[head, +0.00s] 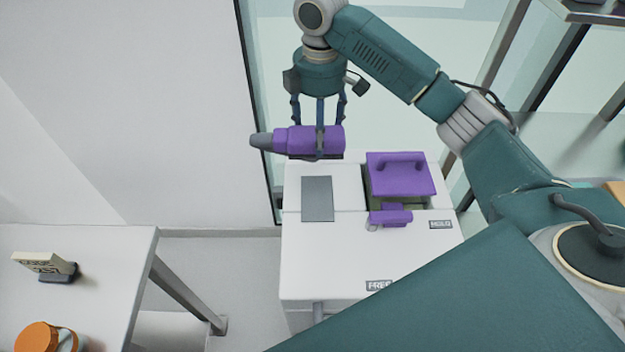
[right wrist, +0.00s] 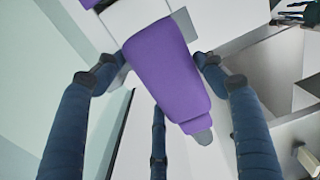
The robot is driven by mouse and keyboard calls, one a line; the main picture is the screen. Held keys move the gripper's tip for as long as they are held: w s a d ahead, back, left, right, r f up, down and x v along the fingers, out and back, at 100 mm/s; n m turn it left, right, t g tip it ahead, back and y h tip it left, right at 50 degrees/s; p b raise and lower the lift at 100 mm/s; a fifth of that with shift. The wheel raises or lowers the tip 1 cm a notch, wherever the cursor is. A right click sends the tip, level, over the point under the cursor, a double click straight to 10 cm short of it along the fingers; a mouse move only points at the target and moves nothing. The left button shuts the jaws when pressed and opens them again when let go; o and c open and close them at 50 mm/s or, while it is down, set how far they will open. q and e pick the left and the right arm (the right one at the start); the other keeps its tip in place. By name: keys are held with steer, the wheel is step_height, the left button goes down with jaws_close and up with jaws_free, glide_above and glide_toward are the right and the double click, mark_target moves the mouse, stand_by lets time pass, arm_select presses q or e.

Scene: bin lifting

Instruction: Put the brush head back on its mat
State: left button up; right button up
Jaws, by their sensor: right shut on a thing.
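The brush head, a purple barrel with a grey tapered tip (head: 296,140), is held by my right gripper (head: 319,143), whose fingers come down around its right part. It lies roughly level, tip to the left, above the back of the white cabinet. In the right wrist view the purple body (right wrist: 168,70) sits between the blue fingers (right wrist: 160,72), grey tip toward the bottom. The grey mat (head: 317,199) lies bare on the cabinet top, in front of and below the held piece. My left gripper is not in view.
The white cabinet top (head: 340,250) carries a purple block with a handle (head: 400,178) in a recess, and a smaller purple cylinder (head: 390,217) in front. A side table (head: 100,270) at left holds an orange round thing (head: 42,337).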

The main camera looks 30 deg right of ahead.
step_height(320, 180, down, 18)
steer(key=shift+s+f+p, duration=0.1)
steer(key=shift+p, duration=0.7)
steer(key=o, duration=0.6)
steer(key=shift+f, duration=0.15)
steer(key=o, duration=0.4)
step_height(320, 180, up, 12)
steer(key=shift+r+b, duration=0.25)
steer(key=shift+b, duration=0.55)
steer(key=shift+f, duration=0.1)
